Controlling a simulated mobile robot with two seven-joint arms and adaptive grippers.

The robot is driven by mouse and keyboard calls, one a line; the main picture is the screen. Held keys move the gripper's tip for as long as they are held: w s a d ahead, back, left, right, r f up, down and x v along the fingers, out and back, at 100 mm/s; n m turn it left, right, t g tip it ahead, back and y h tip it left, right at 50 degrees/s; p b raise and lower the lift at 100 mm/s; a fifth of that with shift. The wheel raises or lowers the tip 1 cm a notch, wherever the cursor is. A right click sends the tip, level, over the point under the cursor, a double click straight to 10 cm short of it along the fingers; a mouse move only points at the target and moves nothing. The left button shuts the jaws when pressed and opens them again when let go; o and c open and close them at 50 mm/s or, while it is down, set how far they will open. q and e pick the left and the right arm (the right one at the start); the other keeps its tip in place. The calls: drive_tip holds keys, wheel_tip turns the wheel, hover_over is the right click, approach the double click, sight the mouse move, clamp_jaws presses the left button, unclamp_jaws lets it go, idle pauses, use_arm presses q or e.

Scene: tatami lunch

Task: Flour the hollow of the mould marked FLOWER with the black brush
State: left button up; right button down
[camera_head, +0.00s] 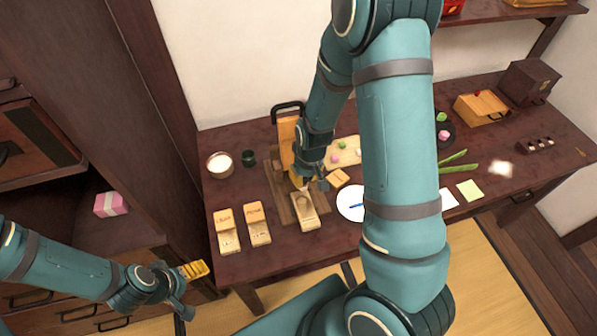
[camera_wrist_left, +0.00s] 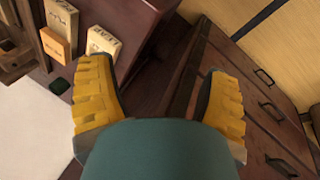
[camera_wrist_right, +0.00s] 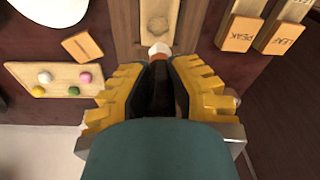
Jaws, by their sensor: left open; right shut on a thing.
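My right gripper (camera_head: 305,182) is shut on the black brush (camera_wrist_right: 160,88). The brush's pale tip points at the near end of a wooden mould (camera_wrist_right: 157,18), which also shows in the head view (camera_head: 307,213). This mould has a rounded, flower-like hollow, and no marking is legible on it. The tip looks just short of the hollow; I cannot tell whether it touches the wood. Two other moulds have plates marked PEAK (camera_wrist_right: 238,33) and LEAF (camera_wrist_right: 282,38). My left gripper (camera_wrist_left: 160,100) is open and empty, off the table's left side.
The flower-like mould lies on a dark wooden board (camera_head: 281,200). A loose wooden plate (camera_wrist_right: 82,47) and a tray with coloured balls (camera_wrist_right: 50,88) lie beside it.

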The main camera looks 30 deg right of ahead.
sight(303, 190)
drive_tip(key=shift+w+a+f+b, duration=0.1)
drive_tip(key=shift+f+b, duration=0.35)
drive_tip(key=shift+f, duration=0.2)
use_arm(q)
drive_tip(key=shift+g, duration=0.3)
drive_tip(key=shift+s+d+f+b, duration=0.1)
drive_tip(key=shift+s+f+b, duration=0.15)
drive_tip(key=shift+f+b, duration=0.45)
drive_tip(key=shift+s+a+f+b, duration=0.1)
drive_tip(key=shift+s+f+b, duration=0.15)
drive_tip(key=shift+f+b, duration=0.45)
drive_tip(key=shift+s+d+f+b, duration=0.1)
drive_tip(key=shift+s+f+b, duration=0.25)
drive_tip(key=shift+f, duration=0.6)
use_arm(e)
drive_tip(key=shift+f, duration=2.2)
use_arm(q)
drive_tip(key=shift+w, duration=0.1)
drive_tip(key=shift+f+b, duration=0.9)
drive_tip(key=shift+b, duration=0.05)
use_arm(e)
drive_tip(key=shift+f, duration=1.1)
drive_tip(key=shift+d+r, duration=0.1)
drive_tip(key=shift+d, duration=0.15)
drive_tip(key=shift+a, duration=0.45)
drive_tip(key=shift+w+d, duration=0.15)
drive_tip(key=shift+d, duration=0.15)
drive_tip(key=shift+s+a, duration=0.1)
drive_tip(key=shift+s, duration=0.25)
